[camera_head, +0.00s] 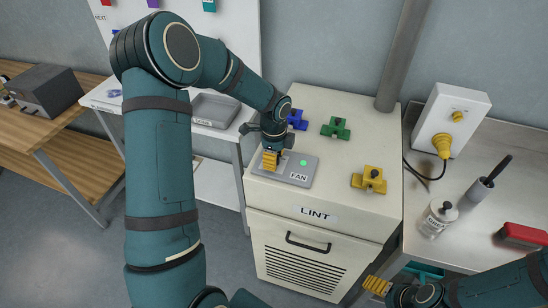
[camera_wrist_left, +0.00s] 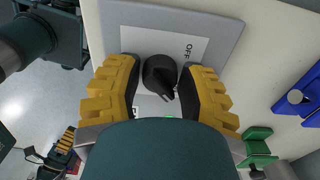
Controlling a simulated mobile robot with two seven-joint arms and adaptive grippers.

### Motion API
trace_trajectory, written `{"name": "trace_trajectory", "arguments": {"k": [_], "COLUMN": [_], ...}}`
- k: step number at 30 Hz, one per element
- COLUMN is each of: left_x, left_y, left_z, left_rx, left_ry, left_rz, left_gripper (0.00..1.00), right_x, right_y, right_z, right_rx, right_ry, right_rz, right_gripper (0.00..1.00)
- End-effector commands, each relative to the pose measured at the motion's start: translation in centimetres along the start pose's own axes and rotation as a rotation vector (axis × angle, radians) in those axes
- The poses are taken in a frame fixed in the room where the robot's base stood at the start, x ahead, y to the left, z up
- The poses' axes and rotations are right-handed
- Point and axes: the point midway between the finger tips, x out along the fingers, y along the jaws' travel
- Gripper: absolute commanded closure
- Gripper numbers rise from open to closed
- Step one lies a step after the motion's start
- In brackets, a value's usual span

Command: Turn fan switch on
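The grey fan switch panel (camera_head: 297,178) lies on the top of the cream LINT cabinet, with a FAN label and a lit green light (camera_head: 303,162). My left gripper (camera_head: 271,160) points down over the panel and hides the knob in the head view. In the left wrist view, the black knob (camera_wrist_left: 160,77) sits between its yellow fingers, with slim gaps on both sides. The knob's pointer faces down and slightly right, away from the OFF label (camera_wrist_left: 187,50). My right gripper (camera_head: 377,285) is low at the right, its opening unclear.
Blue (camera_head: 297,119), green (camera_head: 336,128) and yellow (camera_head: 370,180) valve-like parts stand on the cabinet (camera_head: 318,240). To the right, a counter (camera_head: 455,240) holds a bottle (camera_head: 438,217), a white box with a yellow plug (camera_head: 450,118) and a red-topped block (camera_head: 525,233).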

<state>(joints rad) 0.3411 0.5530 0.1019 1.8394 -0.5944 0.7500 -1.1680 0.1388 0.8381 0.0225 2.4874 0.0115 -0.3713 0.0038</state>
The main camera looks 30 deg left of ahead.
Motion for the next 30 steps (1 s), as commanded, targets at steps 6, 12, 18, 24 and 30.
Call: {"name": "trace_trajectory", "arguments": {"k": [6,12,18,24,30], "left_x": [0.0,-0.2,-2.7,-6.8,-10.2], "left_y": [0.0,0.0,-0.1,-0.1,0.0], "left_z": [0.0,0.0,0.0,0.0,0.0], "left_rx": [-0.001,-0.002,-0.003,-0.003,-0.001], "left_ry": [0.000,0.000,0.000,0.000,0.000], "left_rz": [0.000,0.000,-0.004,-0.005,-0.003], "left_gripper": [0.35,0.35,0.35,0.35,0.35], "right_x": [0.0,0.0,0.0,0.0,0.0], "right_y": [0.0,0.0,0.0,0.0,0.0], "right_z": [0.0,0.0,0.0,0.0,0.0], "right_rx": [0.000,0.000,0.000,0.000,0.000], "right_ry": [0.000,0.000,0.000,0.000,0.000], "right_rz": [0.000,0.000,0.000,0.000,0.000], "right_gripper": [0.20,0.20,0.20,0.20,0.20]}}
